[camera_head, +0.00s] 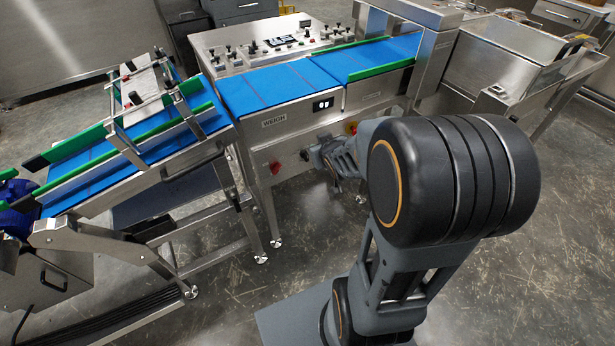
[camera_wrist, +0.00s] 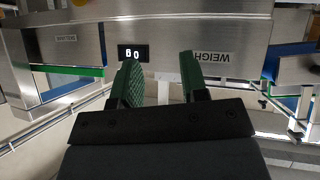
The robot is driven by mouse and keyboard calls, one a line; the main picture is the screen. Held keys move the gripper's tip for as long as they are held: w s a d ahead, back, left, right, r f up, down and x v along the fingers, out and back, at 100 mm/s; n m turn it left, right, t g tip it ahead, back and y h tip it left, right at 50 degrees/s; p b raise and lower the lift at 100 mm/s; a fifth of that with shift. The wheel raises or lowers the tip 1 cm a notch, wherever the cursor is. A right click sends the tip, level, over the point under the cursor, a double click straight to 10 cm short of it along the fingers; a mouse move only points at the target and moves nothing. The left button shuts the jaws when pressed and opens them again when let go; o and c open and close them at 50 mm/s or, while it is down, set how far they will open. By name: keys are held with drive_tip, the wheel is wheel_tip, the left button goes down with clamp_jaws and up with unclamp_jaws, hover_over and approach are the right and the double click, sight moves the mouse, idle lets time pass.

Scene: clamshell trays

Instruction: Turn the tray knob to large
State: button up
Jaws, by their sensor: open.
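My gripper (camera_head: 325,158) is in front of the weigh machine's front panel (camera_head: 335,132), partly hidden by my arm in the head view. In the wrist view my gripper (camera_wrist: 158,70) has its two green fingers apart, with nothing between them. A small black knob (camera_head: 304,155) is on the front panel, just left of my gripper. A red knob (camera_head: 275,168) is farther left, and another red part (camera_head: 352,128) is to the right. I cannot read any tray or size marking. No knob shows clearly in the wrist view, which is upside down.
A lit digit display (camera_head: 323,104) and a WEIGH label (camera_head: 273,122) are above the knobs. Blue conveyor belts (camera_head: 268,88) run along the top. A control panel (camera_head: 270,45) with several small knobs is behind. An inclined conveyor (camera_head: 160,150) stands left. Bare floor (camera_head: 300,240) lies below.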

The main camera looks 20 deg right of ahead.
wheel_tip(320, 180, down, 11)
drive_tip(key=w+d+t+y+b, duration=0.1)
drive_tip(key=w+d+t+b, duration=0.15)
drive_tip(key=b, duration=0.25)
drive_tip(key=t+y+b, duration=0.3)
drive_tip(key=t+b, duration=0.1)
drive_tip(key=b, duration=0.3)
approach(308, 158)
drive_tip(key=shift+n, duration=0.4)
drive_tip(key=w+b, duration=0.1)
drive_tip(key=w, duration=0.2)
drive_tip(key=w+a+b, duration=0.1)
drive_tip(key=w, duration=0.5)
drive_tip(key=shift+w+a+b, duration=0.15)
drive_tip(key=shift+w+b, duration=0.15)
drive_tip(key=shift+b, duration=0.1)
drive_tip(key=shift+c, duration=0.4)
clamp_jaws()
